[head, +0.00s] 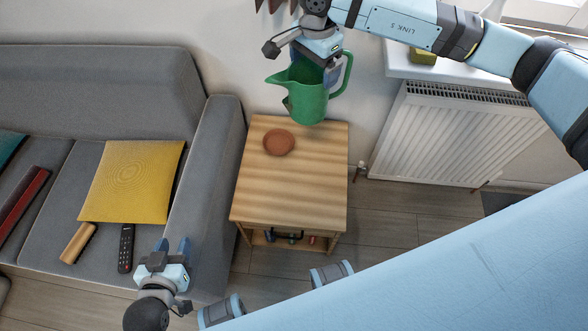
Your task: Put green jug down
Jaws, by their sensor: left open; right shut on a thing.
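The green jug (304,97) is upright in the head view, above the back edge of the wooden side table. My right gripper (318,62) is at its top and is shut on it. The fingertips are partly hidden by the jug's rim and the wrist. The jug looks raised above the table, but I cannot tell how far. My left gripper (173,249) is open and empty at the lower left, in front of the sofa.
A grey sofa (205,165) with a yellow cushion (133,181) and a remote (126,248) stands left. A radiator (450,135) is at right.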

